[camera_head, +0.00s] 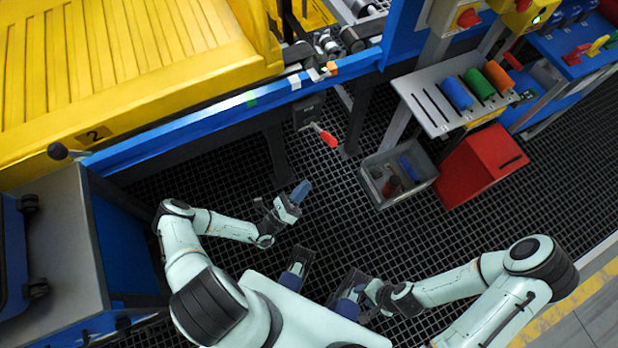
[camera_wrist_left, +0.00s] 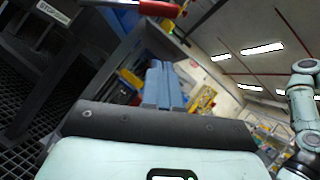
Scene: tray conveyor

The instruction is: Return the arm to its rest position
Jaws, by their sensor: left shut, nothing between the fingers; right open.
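My left arm is bent in front of my body on the left. My left gripper (camera_head: 300,192) is shut and empty, its blue fingers together, and held over the dark floor grating. In the left wrist view the blue fingers (camera_wrist_left: 165,84) lie side by side with nothing between them. My right gripper (camera_head: 348,292) is low in front of my body, at the end of the bent right arm. It is open and empty, partly hard to make out against the dark grating.
A red-handled lever (camera_head: 325,135) hangs below the blue conveyor rail (camera_head: 225,115), beyond my left gripper; its red handle shows in the wrist view (camera_wrist_left: 160,8). A grey bin (camera_head: 395,200) and red box (camera_head: 480,165) stand right. A grey-topped cabinet (camera_head: 62,240) stands left.

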